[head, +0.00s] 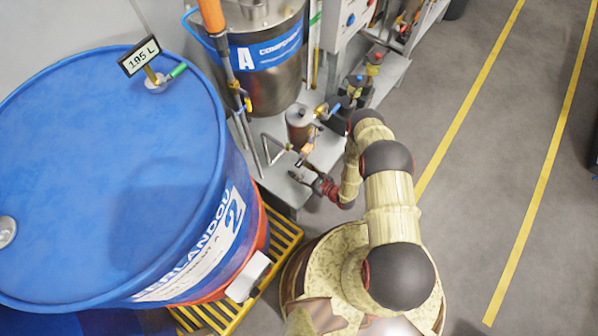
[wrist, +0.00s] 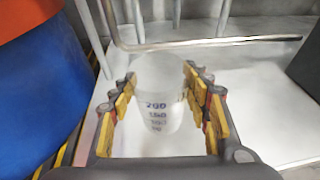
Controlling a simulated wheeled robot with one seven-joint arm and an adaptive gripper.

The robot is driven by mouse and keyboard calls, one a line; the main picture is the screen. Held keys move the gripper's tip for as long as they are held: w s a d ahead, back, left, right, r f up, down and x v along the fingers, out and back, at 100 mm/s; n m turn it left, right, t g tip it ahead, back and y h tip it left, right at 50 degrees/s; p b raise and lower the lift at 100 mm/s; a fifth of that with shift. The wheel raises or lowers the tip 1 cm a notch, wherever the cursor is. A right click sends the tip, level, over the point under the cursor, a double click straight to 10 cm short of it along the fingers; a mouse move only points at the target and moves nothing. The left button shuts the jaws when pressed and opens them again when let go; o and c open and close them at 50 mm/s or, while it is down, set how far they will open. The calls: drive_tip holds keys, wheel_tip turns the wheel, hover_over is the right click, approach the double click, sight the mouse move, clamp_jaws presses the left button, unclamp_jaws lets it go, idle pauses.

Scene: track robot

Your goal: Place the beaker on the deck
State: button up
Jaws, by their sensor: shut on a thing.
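The pale grey deck (wrist: 255,90) spreads below and behind the beaker. I cannot tell whether the beaker's base touches the deck. In the head view my gripper (head: 308,180) is low over the front part of the deck (head: 326,150), and the beaker is too small to make out clearly there.
A bent metal pipe (wrist: 215,43) crosses behind the beaker. A small steel vessel (head: 299,125) with a valve stands on the deck. A large blue drum (head: 110,160) is at the left, on a yellow grating (head: 218,313). A steel tank (head: 275,85) stands behind. Deck space right of the beaker is clear.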

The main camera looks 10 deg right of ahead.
drive_tip(key=shift+f, duration=0.95)
drive_tip(key=shift+f, duration=0.2)
drive_tip(key=o, duration=1.1)
drive_tip(key=shift+r, duration=0.1)
drive_tip(key=shift+s+d+r, duration=0.1)
drive_tip(key=shift+d+r, duration=0.05)
drive_tip(key=shift+d, duration=0.05)
drive_tip(key=p+v, duration=0.3)
drive_tip(key=v, duration=0.6)
drive_tip(key=shift+s+d+r, duration=0.15)
drive_tip(key=shift+s+d, duration=0.05)
drive_tip(key=shift+v, duration=1)
